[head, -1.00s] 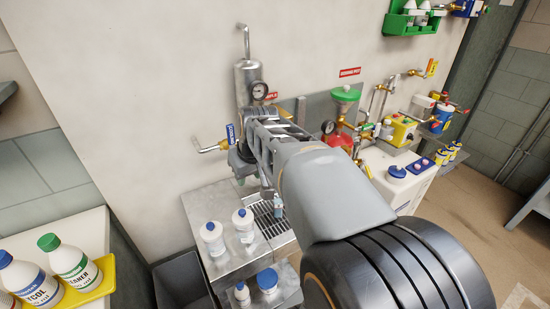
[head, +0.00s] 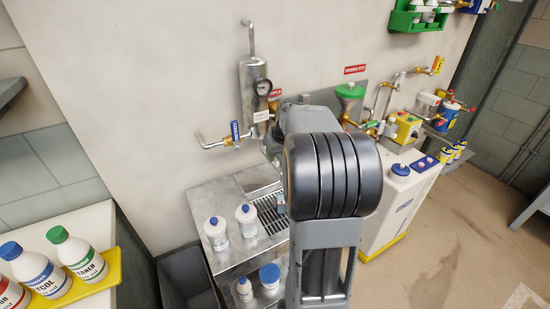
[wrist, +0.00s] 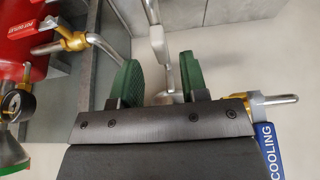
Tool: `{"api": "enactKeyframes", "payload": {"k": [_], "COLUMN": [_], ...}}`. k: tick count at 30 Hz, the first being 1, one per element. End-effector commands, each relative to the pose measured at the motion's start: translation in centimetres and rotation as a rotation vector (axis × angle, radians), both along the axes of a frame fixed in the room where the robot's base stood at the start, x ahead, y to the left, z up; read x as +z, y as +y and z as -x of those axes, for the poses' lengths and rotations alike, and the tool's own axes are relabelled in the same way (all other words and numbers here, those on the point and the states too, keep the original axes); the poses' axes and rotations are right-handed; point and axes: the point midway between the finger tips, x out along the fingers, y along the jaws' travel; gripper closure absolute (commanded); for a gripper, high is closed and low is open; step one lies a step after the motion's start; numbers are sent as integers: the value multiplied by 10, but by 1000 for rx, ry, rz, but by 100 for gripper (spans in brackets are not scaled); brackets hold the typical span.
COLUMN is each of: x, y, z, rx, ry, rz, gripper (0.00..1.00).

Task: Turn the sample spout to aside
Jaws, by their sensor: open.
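In the wrist view my gripper (wrist: 159,75) is open, with a green-padded finger on each side. A slim silver pipe piece (wrist: 156,35), which looks like the sample spout, reaches from the top edge toward the gap between the fingers. I cannot tell whether it touches either pad. In the head view the silver sample cooler (head: 254,85) with its dial hangs on the wall, its red label partly covered. My arm hides the spout and most of my gripper there.
A brass valve with a blue cooling tag (head: 235,130) is left of the arm; the tag also shows in the wrist view (wrist: 268,150). White bottles (head: 217,232) stand on the steel bench (head: 222,190) below. The dosing pot's green funnel (head: 349,91) is to the right.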

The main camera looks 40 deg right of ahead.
Motion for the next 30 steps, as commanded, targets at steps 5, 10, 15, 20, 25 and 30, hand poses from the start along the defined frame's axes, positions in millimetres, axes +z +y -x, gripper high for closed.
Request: {"api": "enactKeyframes", "payload": {"k": [5, 10, 15, 20, 25, 30], "x": [-18, -26, -28, -28, -28, -28], "y": [-1, -1, -1, -1, -1, -1], "z": [-8, -11, -12, -12, -12, -12], "rx": [0, 0, 0, 0, 0, -1], "ry": [1, 0, -1, -1, -1, -1], "rz": [-1, 0, 0, 0, 0, 0], "gripper": [60, 60, 60, 60, 76, 92]}}
